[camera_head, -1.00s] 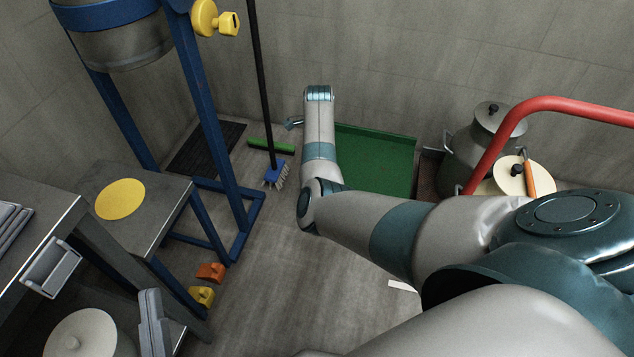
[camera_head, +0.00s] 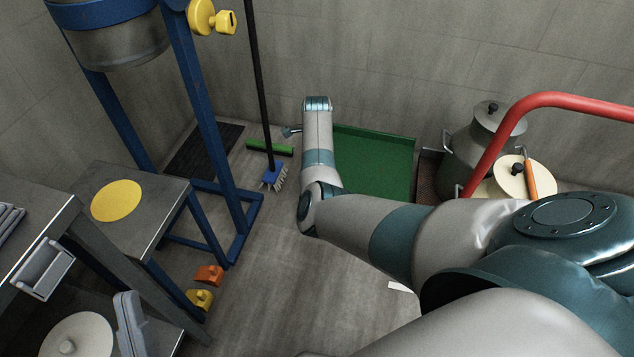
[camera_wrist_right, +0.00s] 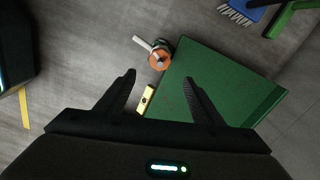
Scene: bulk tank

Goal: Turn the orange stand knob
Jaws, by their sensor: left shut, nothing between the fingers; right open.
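In the right wrist view an orange round knob (camera_wrist_right: 158,62) with a dark centre sits beside a corner of a green panel (camera_wrist_right: 215,88). A pale metal lever (camera_wrist_right: 141,43) sticks out next to it. My right gripper (camera_wrist_right: 160,82) is open, its dark fingers apart; the knob shows beyond the fingertips, apart from them. A small yellow piece (camera_wrist_right: 147,98) shows between the fingers. In the head view my right arm hides that knob and the right gripper.
A blue stand (camera_head: 205,130) carries a yellow knob (camera_head: 212,18). Orange (camera_head: 208,274) and yellow (camera_head: 200,299) pieces are low by its base. A broom (camera_head: 270,178), the green panel (camera_head: 378,165), metal cans (camera_head: 486,135) and a red rail (camera_head: 560,103) surround open floor.

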